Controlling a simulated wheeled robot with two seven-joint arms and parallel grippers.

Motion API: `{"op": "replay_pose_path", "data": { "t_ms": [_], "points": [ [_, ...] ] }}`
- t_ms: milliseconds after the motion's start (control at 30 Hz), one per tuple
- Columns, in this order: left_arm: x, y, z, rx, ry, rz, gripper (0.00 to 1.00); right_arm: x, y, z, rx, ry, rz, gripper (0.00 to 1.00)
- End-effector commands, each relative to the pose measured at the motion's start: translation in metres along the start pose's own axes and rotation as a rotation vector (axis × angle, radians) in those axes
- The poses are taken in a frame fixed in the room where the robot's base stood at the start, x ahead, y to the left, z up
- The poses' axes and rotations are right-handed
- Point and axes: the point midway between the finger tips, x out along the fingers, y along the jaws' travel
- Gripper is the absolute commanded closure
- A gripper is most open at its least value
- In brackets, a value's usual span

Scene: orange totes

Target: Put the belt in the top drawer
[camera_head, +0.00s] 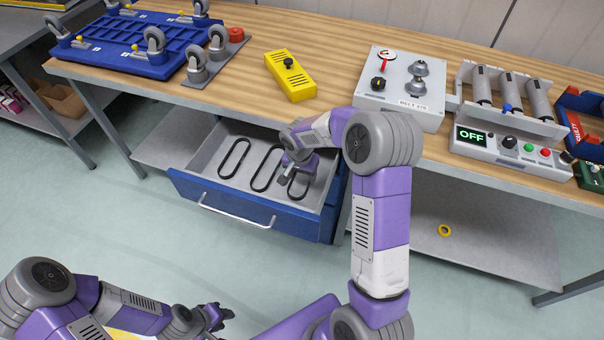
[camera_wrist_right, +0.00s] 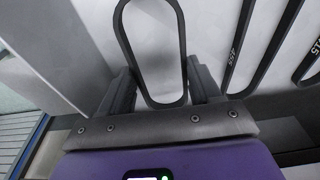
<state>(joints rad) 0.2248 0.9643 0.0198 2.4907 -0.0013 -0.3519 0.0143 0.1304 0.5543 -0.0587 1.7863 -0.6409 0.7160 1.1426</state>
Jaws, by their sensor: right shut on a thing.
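The top drawer (camera_head: 250,213) is blue with a grey inside and stands pulled open under the bench. Black loop belts lie in it: one at the left (camera_head: 234,158) and one in the middle (camera_head: 265,168). My right gripper (camera_head: 290,178) reaches down into the drawer's right part. It is shut on a third black belt (camera_head: 302,184); in the right wrist view this belt (camera_wrist_right: 151,103) stands as a long loop between the two fingers. Two other belts show to its right there, with pale printed marks. My left gripper (camera_head: 222,314) is low, away from the drawer; its jaw gap is unclear.
On the wooden bench top are a blue caster frame (camera_head: 120,40), a yellow box (camera_head: 290,75), a grey box with two pulleys (camera_head: 402,85) and a roller unit with an OFF display (camera_head: 510,145). A yellow ring (camera_head: 444,230) lies on the lower shelf. Floor before the drawer is clear.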

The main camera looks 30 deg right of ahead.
Motion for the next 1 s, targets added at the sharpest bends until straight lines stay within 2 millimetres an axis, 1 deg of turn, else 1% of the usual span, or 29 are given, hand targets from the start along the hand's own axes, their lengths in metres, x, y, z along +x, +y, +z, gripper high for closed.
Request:
{"op": "replay_pose_path", "data": {
  "t_ms": [300, 800, 1000],
  "points": [
    [0.009, -0.004, 0.0, 0.0, 0.0, 0.0, 0.65, 0.011, 0.0, 0.002, -0.001, 0.0, 0.0, 0.67],
    [0.02, -0.007, -0.001, 0.0, 0.0, 0.0, 0.65, 0.026, 0.0, 0.004, -0.001, 0.0, 0.0, 0.67],
    [0.021, -0.008, -0.001, 0.0, 0.0, 0.0, 0.65, 0.028, 0.0, 0.004, -0.001, 0.0, 0.0, 0.67]
  ]
}}
